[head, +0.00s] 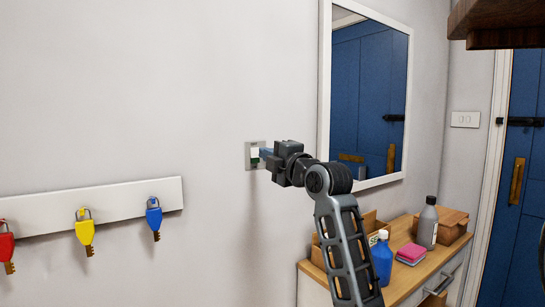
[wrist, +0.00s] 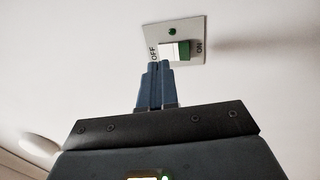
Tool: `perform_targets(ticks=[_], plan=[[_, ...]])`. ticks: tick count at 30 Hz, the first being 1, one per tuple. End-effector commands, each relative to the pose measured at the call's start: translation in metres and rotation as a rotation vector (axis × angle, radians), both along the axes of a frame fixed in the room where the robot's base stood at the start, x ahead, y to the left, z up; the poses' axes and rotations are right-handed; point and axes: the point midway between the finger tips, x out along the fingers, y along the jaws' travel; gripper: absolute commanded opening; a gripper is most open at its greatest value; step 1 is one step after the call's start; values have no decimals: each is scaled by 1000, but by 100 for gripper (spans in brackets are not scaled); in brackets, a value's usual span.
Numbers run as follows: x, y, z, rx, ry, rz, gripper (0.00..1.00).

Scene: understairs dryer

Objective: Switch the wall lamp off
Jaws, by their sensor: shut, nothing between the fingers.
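The switch (head: 252,146) is a small pale plate on the white wall, left of the mirror. In the wrist view its plate (wrist: 192,28) carries a rocker (wrist: 171,50), with a white part toward OFF and a green part toward ON. A small green dot sits above the rocker. My gripper (head: 264,154) is shut and empty, pointing at the switch. In the wrist view its blue-grey fingertips (wrist: 158,66) are at the OFF side of the rocker, very close to it; I cannot tell whether they touch. The wall lamp itself cannot be made out.
A key rack (head: 95,207) with red, yellow and blue keys hangs left. A framed mirror (head: 367,95) is right of my gripper. Below it, a cabinet (head: 408,277) bears a blue bottle (head: 382,262), a grey bottle (head: 428,226) and boxes. A brown shelf (head: 500,22) overhangs upper right.

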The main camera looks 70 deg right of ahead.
Motion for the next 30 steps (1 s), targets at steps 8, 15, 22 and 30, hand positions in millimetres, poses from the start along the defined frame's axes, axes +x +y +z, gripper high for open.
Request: perform_targets(ticks=[8,15,22,30], plan=[[-18,13,4,-2,-2,-2,0],[-47,31,7,-2,-2,-1,0],[-74,47,12,-2,-2,-1,0],[-83,53,13,0,-1,-1,0]])
